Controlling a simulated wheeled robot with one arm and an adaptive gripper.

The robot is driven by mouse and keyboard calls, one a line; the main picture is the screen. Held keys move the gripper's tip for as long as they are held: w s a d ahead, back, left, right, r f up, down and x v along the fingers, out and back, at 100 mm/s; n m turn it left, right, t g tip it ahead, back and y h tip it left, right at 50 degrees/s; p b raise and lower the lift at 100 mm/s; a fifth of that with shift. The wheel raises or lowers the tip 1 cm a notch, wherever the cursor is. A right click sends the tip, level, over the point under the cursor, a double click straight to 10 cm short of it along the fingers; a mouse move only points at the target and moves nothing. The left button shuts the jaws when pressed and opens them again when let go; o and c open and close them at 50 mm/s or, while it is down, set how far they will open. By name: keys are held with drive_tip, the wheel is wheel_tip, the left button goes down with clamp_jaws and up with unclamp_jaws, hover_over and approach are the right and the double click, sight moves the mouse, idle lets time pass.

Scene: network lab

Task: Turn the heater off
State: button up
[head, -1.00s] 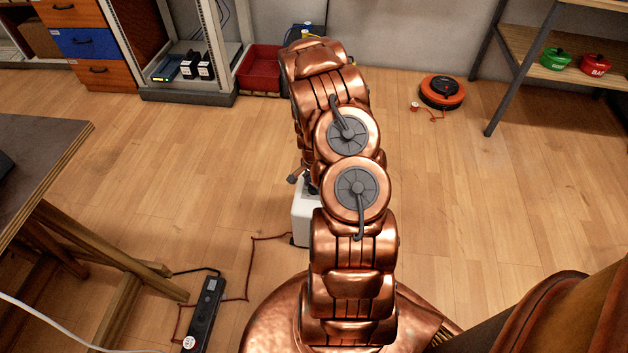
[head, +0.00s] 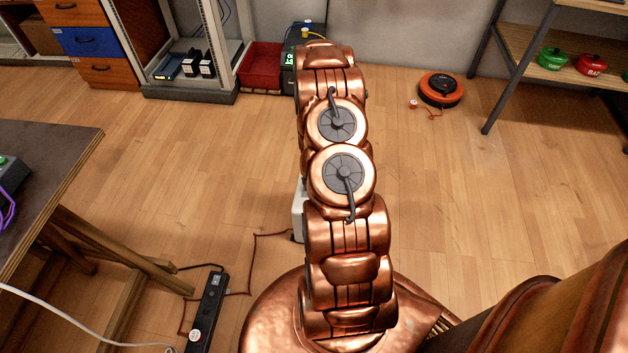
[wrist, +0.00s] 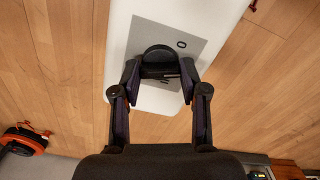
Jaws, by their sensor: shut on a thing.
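The heater is a white box (wrist: 117,50) with a grey panel (wrist: 200,45) on it in the wrist view. A dark round knob (wrist: 158,54) stands on the panel, with a small dark oval mark beside it. My gripper (wrist: 160,74) is shut on the knob, with a finger at each side; part of the knob is hard to make out between them. In the head view only a strip of the white heater (head: 298,216) shows at the left of my arm, which hides the rest of it and the gripper.
A power strip (head: 206,312) and a red cord (head: 254,262) lie on the floor at the lower left. A table (head: 50,180) stands at the left. An orange cable reel (head: 440,90) and a shelf (head: 530,60) are at the back right.

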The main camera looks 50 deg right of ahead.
drive_tip(key=n, duration=0.3)
drive_tip(key=n+p, duration=0.1)
drive_tip(key=shift+w+d+r+n, duration=0.1)
drive_tip(key=shift+w+n, duration=0.15)
drive_tip(key=shift+n, duration=1.95)
drive_tip(key=o, duration=1.1)
drive_tip(key=shift+s, duration=0.15)
drive_tip(key=shift+o, duration=0.2)
wheel_tip(320, 180, up, 12)
